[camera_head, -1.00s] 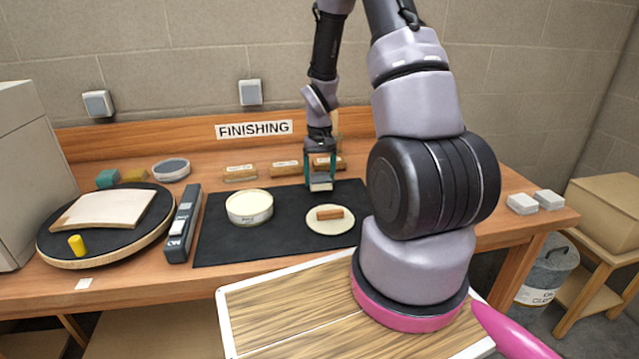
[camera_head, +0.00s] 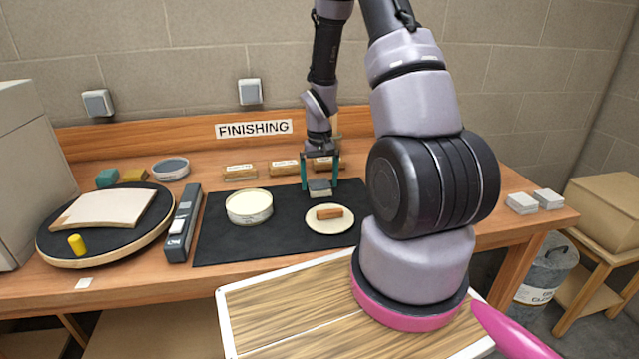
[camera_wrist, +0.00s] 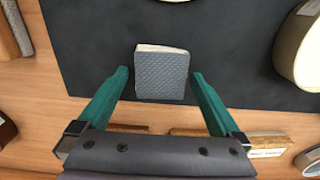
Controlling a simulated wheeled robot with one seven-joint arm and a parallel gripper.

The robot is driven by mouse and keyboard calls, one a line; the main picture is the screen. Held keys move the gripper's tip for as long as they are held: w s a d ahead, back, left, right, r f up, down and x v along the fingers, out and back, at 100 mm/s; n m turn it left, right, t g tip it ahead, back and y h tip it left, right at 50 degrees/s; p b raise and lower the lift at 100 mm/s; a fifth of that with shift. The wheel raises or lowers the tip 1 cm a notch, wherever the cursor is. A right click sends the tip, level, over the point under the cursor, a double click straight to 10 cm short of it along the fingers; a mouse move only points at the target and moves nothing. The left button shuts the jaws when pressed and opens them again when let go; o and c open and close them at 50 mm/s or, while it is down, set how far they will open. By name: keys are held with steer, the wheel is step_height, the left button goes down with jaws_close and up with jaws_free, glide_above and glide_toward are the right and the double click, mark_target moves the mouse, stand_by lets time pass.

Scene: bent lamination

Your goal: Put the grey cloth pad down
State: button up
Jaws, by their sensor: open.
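The grey cloth pad (camera_head: 320,188) lies on the black mat (camera_head: 215,245) near its back edge. In the wrist view the pad (camera_wrist: 162,76) shows a grey textured top and a pale edge, and it lies between the green fingertips. My gripper (camera_head: 320,187) is open around the pad, with a gap on each side. In the wrist view the gripper (camera_wrist: 159,73) has its fingers spread wider than the pad. I cannot tell exactly how high the fingertips are above the mat.
On the mat stand a round cream tin (camera_head: 249,207) and a pale disc (camera_head: 330,219) with a brown block on it. Several labelled wooden blocks (camera_head: 284,168) lie behind the mat. A dark turntable (camera_head: 150,228) holds a bent sheet (camera_head: 103,207) and yellow peg. The mat's front is clear.

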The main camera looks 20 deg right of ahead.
step_height(320, 180, up, 11)
step_height(320, 180, up, 16)
steer(key=m+t, duration=0.1)
steer(key=t, duration=0.2)
glide_above(320, 183)
steer(key=s+a, duration=0.4)
steer(key=s, duration=0.2)
steer(key=s+a+r+m+t+y, duration=0.1)
steer(key=s+a+r+t, duration=0.3)
steer(key=s+r, duration=0.7)
steer(key=s+y, duration=0.1)
steer(key=s, duration=0.2)
steer(key=shift+w, duration=0.1)
